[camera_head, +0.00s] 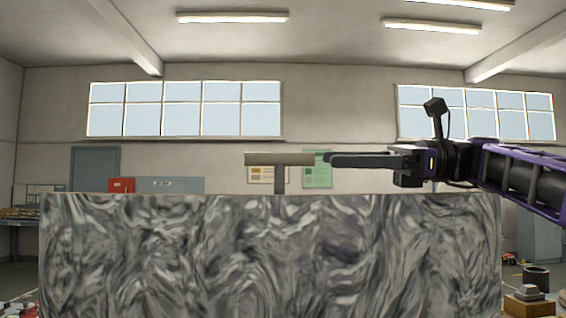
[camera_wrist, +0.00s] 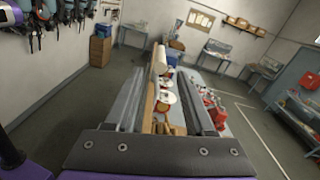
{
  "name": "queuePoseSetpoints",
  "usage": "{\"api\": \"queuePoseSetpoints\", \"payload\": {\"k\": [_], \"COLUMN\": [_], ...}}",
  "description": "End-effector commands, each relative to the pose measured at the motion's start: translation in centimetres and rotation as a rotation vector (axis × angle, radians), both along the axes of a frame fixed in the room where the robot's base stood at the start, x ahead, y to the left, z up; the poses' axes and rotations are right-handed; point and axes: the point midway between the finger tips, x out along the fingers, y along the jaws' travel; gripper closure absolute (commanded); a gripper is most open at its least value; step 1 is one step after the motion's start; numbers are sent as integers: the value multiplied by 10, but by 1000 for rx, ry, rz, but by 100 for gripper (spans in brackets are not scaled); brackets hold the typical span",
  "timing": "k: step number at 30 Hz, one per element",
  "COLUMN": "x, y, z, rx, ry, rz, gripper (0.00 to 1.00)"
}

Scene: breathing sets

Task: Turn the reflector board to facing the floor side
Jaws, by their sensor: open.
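A flat taupe board (camera_head: 270,158), which looks like the reflector board, sits on a short upright post (camera_head: 280,182) in the head view. I see it nearly edge-on, so which way its face points is unclear. My gripper (camera_head: 328,158) comes in level from the right, its fingertips close to the board's right end. I cannot tell whether they touch. In the wrist view my gripper (camera_wrist: 165,82) has its two fingers apart. A pale and tan upright strip (camera_wrist: 153,85) shows between them, nearer the left finger; it may be the board's edge.
A large grey marbled block (camera_head: 270,255) fills the lower head view below the board. In the wrist view a pale tabletop (camera_wrist: 235,125) lies beyond the fingers, with white round pieces (camera_wrist: 168,97) and red items (camera_wrist: 212,108) on it. Open floor surrounds it.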

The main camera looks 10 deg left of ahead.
Motion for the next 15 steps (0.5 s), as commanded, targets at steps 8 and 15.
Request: {"api": "queuePoseSetpoints", "payload": {"k": [8,15], "x": [-15,-22], "y": [57,85], "z": [-1,0], "rx": [0,0], "ry": [-1,0], "rz": [2,1], "gripper": [45,45]}}
